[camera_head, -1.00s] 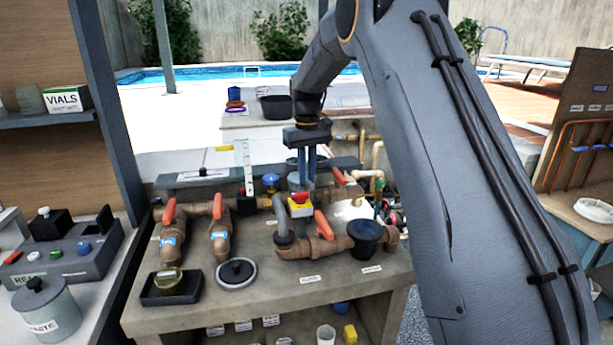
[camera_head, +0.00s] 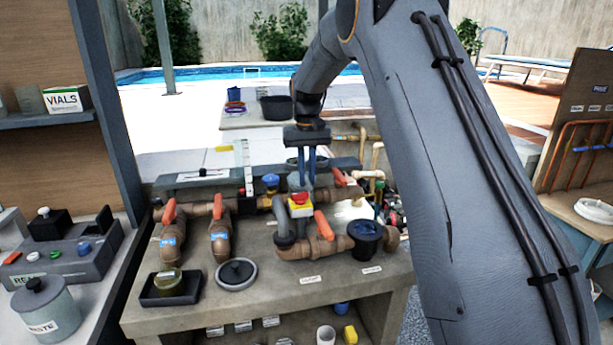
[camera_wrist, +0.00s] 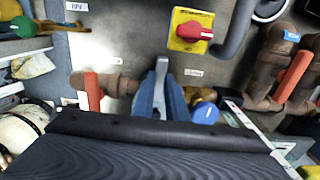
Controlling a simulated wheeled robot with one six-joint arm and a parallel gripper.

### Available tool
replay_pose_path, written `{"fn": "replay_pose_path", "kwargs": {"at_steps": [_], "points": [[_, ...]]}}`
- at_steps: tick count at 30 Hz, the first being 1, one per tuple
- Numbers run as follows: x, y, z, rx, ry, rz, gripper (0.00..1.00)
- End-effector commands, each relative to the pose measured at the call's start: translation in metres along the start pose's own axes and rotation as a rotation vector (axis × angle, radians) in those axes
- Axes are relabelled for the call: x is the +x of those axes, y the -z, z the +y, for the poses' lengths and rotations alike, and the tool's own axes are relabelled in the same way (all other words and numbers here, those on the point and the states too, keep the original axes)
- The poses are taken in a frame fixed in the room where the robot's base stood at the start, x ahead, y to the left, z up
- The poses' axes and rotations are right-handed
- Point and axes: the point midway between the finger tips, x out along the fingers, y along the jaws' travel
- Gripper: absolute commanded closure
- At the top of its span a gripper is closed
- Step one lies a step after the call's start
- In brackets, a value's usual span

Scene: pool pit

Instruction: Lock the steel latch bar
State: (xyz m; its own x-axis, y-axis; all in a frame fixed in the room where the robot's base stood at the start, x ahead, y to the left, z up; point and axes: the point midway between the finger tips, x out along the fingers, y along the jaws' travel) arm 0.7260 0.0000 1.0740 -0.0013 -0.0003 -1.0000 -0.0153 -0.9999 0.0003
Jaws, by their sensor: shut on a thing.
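My gripper (camera_wrist: 161,95) has its two blue fingers closed around a slim grey metal piece (camera_wrist: 161,68), which looks like the steel latch bar. Its tip shows between and just beyond the fingers in the wrist view. In the head view, my gripper (camera_head: 307,172) points down over the bench, just behind the yellow switch box with a red knob (camera_head: 300,204). The held piece cannot be made out there. The switch box also shows in the wrist view (camera_wrist: 191,30), above and right of the fingers.
Brown pipes with orange handles (camera_head: 169,212) stand left on the stone bench (camera_head: 250,300). Another orange-handled valve (camera_wrist: 93,92) is left of the fingers; a blue knob (camera_wrist: 205,113) is close right. A round black lid (camera_head: 236,272) lies at the bench front.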

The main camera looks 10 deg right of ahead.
Motion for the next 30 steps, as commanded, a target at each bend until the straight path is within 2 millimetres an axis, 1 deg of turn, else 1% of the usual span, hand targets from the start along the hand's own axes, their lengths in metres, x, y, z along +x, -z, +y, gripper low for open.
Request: {"fn": "replay_pose_path", "kwargs": {"at_steps": [1,3,4,14,17,24,30], "points": [[-0.003,0.001,0.0,0.001,0.0,0.006,0.84],[-0.002,0.001,0.0,0.001,0.0,0.005,0.72],[-0.002,0.001,0.0,0.001,0.0,0.005,0.69],[-0.003,0.001,0.0,0.0,0.0,0.003,0.69],[-0.012,0.002,0.0,0.0,0.0,0.005,0.69],[-0.051,0.002,0.0,0.0,0.0,0.007,0.69],[-0.073,0.001,0.0,0.0,0.0,0.004,0.69]]}}
